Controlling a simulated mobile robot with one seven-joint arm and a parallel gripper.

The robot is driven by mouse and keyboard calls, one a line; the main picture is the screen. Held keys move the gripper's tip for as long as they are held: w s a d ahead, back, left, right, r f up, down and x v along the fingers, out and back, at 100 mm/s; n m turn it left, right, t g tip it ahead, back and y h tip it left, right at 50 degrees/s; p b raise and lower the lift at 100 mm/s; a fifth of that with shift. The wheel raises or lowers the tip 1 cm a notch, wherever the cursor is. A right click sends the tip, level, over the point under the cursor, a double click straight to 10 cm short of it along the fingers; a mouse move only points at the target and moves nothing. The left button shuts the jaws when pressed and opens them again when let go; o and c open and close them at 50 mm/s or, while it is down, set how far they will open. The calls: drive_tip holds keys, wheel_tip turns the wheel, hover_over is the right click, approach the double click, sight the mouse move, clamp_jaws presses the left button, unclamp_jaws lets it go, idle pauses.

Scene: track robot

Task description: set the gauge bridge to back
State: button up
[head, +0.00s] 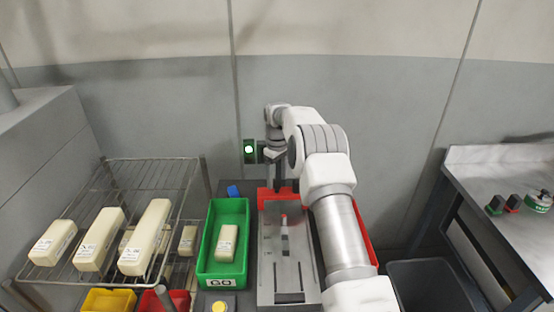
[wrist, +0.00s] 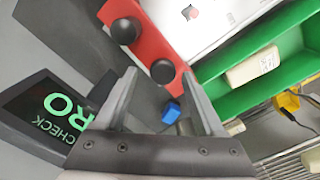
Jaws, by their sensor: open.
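The likely gauge bridge is a red bar (wrist: 143,38) with two round black knobs in the wrist view. In the head view a red part (head: 264,199) shows at the back end of the grey metal fixture (head: 268,275), partly behind my arm. My gripper (wrist: 160,74) is open and empty, its two fingers spread with the nearer knob (wrist: 163,71) appearing between their tips. I cannot tell whether they touch it. In the head view my gripper (head: 278,180) points down over the back of the fixture.
A green bin (head: 224,240) holding a cream block stands left of the fixture. A wire rack (head: 150,172) with several cream blocks is farther left. A small blue object (head: 233,191) and a dark screen (wrist: 45,110) are near my gripper. A table (head: 495,175) stands right.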

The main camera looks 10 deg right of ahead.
wheel_tip(320, 180, up, 17)
drive_tip(key=p, duration=0.1)
drive_tip(key=shift+f, duration=0.1)
idle(0.3)
drive_tip(key=s+a+r+m+t, duration=0.1)
drive_tip(key=s+a+r+m, duration=0.1)
drive_tip(key=s+r, duration=0.7)
drive_tip(key=s+a+r+m+t, duration=0.1)
drive_tip(key=s+a+r+t, duration=0.1)
drive_tip(key=s+r, duration=0.65)
drive_tip(key=s+f+m+t, duration=0.1)
drive_tip(key=s+f, duration=0.3)
drive_tip(key=s, duration=0.9)
drive_tip(key=s+f+m+t, duration=0.1)
drive_tip(key=s+f, duration=0.3)
drive_tip(key=s, duration=0.9)
drive_tip(key=shift+s+a+f+m+t, duration=0.15)
drive_tip(key=shift+s+f+m+t, duration=0.15)
drive_tip(key=shift+m, duration=0.6)
